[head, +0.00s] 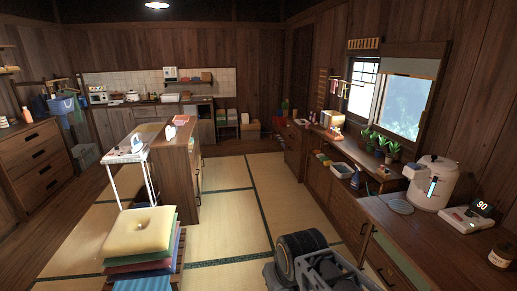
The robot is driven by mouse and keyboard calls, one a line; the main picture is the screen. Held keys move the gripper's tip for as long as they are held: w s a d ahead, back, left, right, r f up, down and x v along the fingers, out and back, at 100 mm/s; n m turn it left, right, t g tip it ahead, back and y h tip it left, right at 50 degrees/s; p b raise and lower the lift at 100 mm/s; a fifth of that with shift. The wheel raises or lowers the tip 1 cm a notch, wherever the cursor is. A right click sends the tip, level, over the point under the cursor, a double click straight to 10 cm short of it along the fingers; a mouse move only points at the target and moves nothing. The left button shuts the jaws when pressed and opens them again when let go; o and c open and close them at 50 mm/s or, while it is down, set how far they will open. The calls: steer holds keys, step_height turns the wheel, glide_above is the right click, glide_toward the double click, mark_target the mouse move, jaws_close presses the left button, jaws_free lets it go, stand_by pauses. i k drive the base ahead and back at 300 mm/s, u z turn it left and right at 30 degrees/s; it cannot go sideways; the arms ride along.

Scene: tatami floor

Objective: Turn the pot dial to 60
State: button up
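A white rounded pot (432,185) with a dark grip on its lid and a lit blue vertical strip on its front stands on the wooden counter at the right. A dial cannot be made out clearly at this size. Dark and grey links of my own arm show at the bottom centre, apart from the pot. My gripper's fingers cannot be seen.
The wooden counter (400,225) runs along the right wall. A jar (501,256) stands at the near right. Stacked cushions (139,232) are at left; tatami (225,232) between is clear.

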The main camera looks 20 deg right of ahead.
mark_target(470, 212)
steer(key=z, duration=0.55)
steer(key=i, duration=1.5)
steer(key=z, duration=1.9)
steer(key=i, duration=0.95)
steer(key=z, duration=0.75)
